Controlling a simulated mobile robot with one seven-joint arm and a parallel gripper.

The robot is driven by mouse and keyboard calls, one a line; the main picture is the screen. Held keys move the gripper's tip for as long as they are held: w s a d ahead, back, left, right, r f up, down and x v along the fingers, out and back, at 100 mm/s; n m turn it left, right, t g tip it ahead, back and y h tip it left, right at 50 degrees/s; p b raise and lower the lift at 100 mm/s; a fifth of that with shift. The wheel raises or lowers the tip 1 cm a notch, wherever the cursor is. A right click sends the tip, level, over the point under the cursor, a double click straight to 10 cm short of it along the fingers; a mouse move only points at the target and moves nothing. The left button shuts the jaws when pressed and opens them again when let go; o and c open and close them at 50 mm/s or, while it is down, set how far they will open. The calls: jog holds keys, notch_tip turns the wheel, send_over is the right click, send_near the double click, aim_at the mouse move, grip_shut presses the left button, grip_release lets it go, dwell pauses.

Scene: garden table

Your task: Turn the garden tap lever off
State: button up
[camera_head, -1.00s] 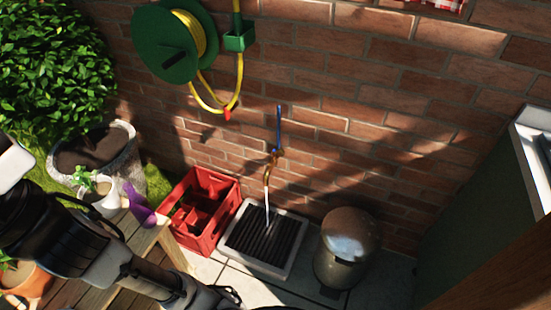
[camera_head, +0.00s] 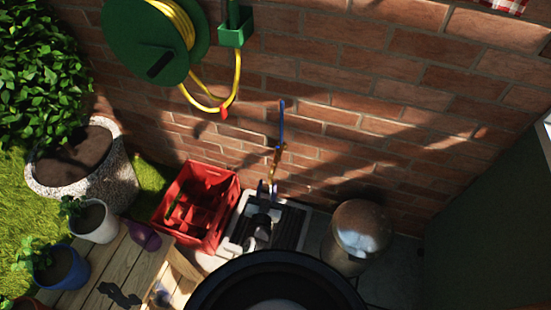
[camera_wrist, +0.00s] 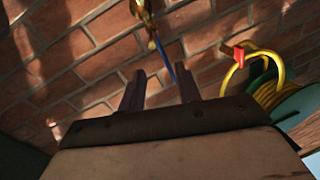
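The garden tap (camera_head: 277,160) is brass and sits on the brick wall. Its blue lever (camera_head: 281,122) points up along the wall. In the wrist view the tap (camera_wrist: 148,20) is at the top, and the blue lever (camera_wrist: 172,72) reaches down toward the gap between my fingers. My gripper (camera_wrist: 160,72) is open, with its two fingers apart and nothing held. The water stream is not clearly visible now.
A red crate (camera_head: 228,205) stands left of the drain tray (camera_head: 293,222), and a metal bin (camera_head: 357,232) stands to its right. The green hose reel (camera_head: 125,35) with yellow hose hangs upper left. A wooden bench (camera_head: 128,262) with pots is lower left.

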jog(key=f, duration=0.1)
jog(key=b, duration=0.5)
send_near(278, 150)
jog(key=w, duration=0.5)
jog(key=shift+w+d+r, duration=0.15)
jog(key=shift+d, duration=0.1)
grip_shut()
